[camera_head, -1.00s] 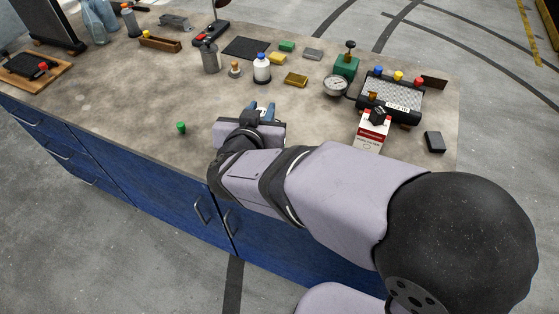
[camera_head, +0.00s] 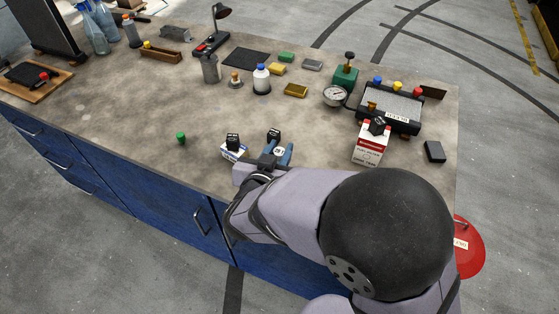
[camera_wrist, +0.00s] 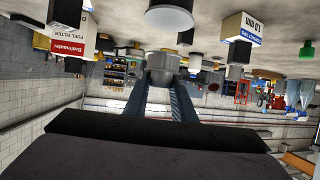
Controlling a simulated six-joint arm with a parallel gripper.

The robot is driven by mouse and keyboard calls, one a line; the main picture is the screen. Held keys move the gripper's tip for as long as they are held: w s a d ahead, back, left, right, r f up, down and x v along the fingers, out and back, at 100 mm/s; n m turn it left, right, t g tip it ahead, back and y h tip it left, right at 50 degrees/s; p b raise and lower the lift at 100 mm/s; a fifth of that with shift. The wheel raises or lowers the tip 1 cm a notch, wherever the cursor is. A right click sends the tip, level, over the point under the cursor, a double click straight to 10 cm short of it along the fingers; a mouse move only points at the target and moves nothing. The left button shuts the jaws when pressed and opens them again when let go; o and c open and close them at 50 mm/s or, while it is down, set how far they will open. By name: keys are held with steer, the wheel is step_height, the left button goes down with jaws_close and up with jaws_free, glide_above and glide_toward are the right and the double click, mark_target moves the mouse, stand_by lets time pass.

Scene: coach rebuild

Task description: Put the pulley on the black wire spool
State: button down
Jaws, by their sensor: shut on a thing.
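My gripper (camera_head: 275,155) is above the front part of the bench, its blue-grey fingers pointing away from the front edge. In the wrist view, which is upside down, the fingers (camera_wrist: 164,92) close on a grey round metal piece (camera_wrist: 163,63), apparently the pulley. In the head view the held piece is not clear. Just beyond the fingertips is a small item with a black top (camera_head: 274,135). I cannot tell which item is the black wire spool.
A white box with a black top (camera_head: 233,150) stands left of my gripper, and a red-and-white fuel filter box (camera_head: 370,145) stands to the right. A green-capped piece (camera_head: 181,138) is farther left. A white bottle (camera_head: 262,80) and a gauge (camera_head: 335,96) are behind.

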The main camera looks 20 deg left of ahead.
steer(key=shift+f, duration=2.1)
steer(key=shift+f, duration=0.2)
steer(key=c, duration=1.5)
jaws_free()
steer(key=shift+r, duration=0.1)
steer(key=shift+r, duration=0.15)
steer(key=shift+s, duration=0.25)
steer(key=b+v, duration=0.1)
steer(key=v, duration=1)
steer(key=shift+s+r, duration=0.2)
